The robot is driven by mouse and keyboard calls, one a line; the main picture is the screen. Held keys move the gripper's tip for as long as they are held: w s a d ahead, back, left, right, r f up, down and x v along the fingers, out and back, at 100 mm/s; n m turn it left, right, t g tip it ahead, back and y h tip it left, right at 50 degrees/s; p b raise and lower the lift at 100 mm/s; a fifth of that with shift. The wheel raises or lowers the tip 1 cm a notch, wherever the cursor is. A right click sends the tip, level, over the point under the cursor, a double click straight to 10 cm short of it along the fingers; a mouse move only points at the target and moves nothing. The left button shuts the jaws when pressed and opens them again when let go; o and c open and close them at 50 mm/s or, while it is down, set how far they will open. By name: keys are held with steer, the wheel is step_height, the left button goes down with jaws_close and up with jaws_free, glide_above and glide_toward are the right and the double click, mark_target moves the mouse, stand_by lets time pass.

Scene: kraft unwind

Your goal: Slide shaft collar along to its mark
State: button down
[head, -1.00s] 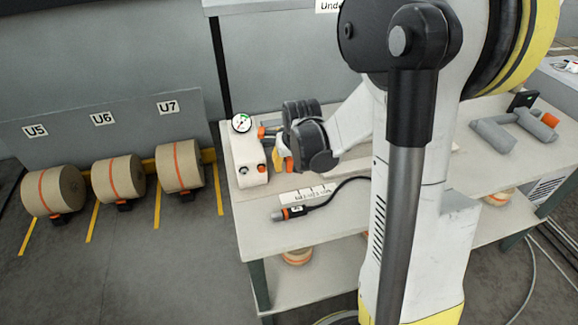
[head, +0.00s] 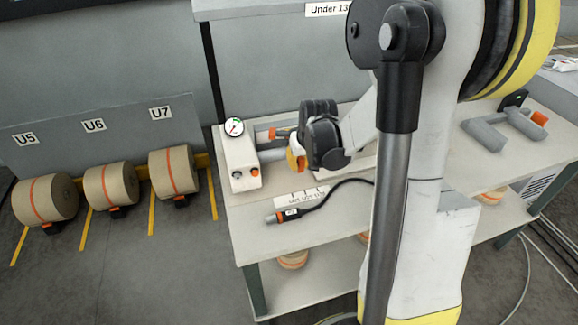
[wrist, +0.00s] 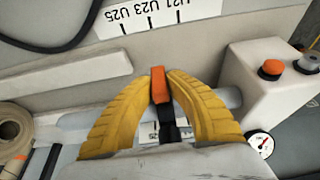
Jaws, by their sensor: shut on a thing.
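The shaft collar shows in the wrist view as an orange (wrist: 159,85) and black piece between my yellow fingers, at the grey shaft (wrist: 230,97). My gripper (wrist: 164,80) is shut on it, and the fingers hide most of its body. In the head view my gripper (head: 297,160) is at the shaft (head: 270,155), right of the white end box (head: 240,165) and apart from it. A white strip with tick marks (wrist: 170,15) reads U25, U23, U21. Another small marked label (wrist: 152,128) is partly hidden between the fingers. I cannot tell which mark the collar lines up with.
The end box carries a gauge (head: 234,127) and an orange button (wrist: 271,68). A black cable with a handheld tool (head: 285,215) lies on the bench (head: 255,230) in front. Grey parts (head: 490,135) lie at the bench's right.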

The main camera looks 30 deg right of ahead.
steer(key=c, duration=1.3)
jaws_free()
steer(key=shift+c, duration=0.2)
steer(key=v, duration=1.2)
steer(key=shift+a, duration=0.1)
steer(key=s+a+r+n+t, duration=0.1)
steer(key=s+a, duration=0.5)
steer(key=a, duration=0.3)
steer(key=s+a+r+n+t+y, duration=0.1)
steer(key=s+a, duration=0.4)
steer(key=a, duration=0.5)
steer(key=shift+s+a+r+n+t, duration=0.2)
steer(key=shift+s+r+n+t, duration=0.25)
steer(key=shift+n, duration=0.15)
